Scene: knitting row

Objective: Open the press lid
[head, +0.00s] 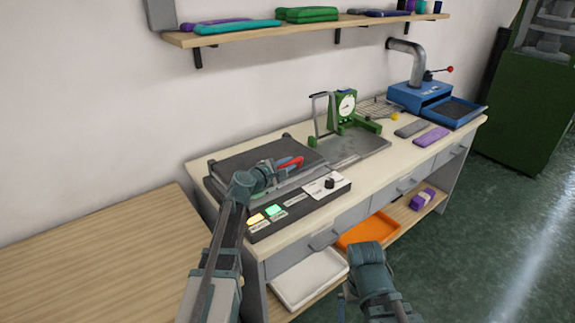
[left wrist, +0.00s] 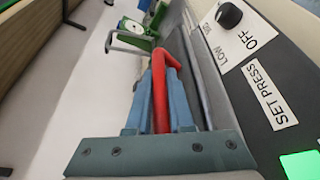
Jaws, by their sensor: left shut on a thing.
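The press (head: 207,190) stands at the left end of the workbench, with a dark grey lid (head: 250,153) that lies flat or nearly flat on it. A red handle (head: 291,161) is at the lid's front edge. My left gripper (head: 283,167) is shut on this handle. In the left wrist view the red handle (left wrist: 160,85) runs between the two blue fingers of the left gripper (left wrist: 158,95). My right arm shows at the bottom of the head view; its gripper (head: 366,250) points away and its fingers are not clear.
A control panel (head: 262,231) with lit yellow and green buttons and a knob (head: 329,184) lies in front of the press. A green gauge device (head: 341,112) and a blue machine (head: 420,96) stand farther right. Orange (head: 368,231) and white trays (head: 309,277) sit below. A shelf (head: 285,32) hangs above.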

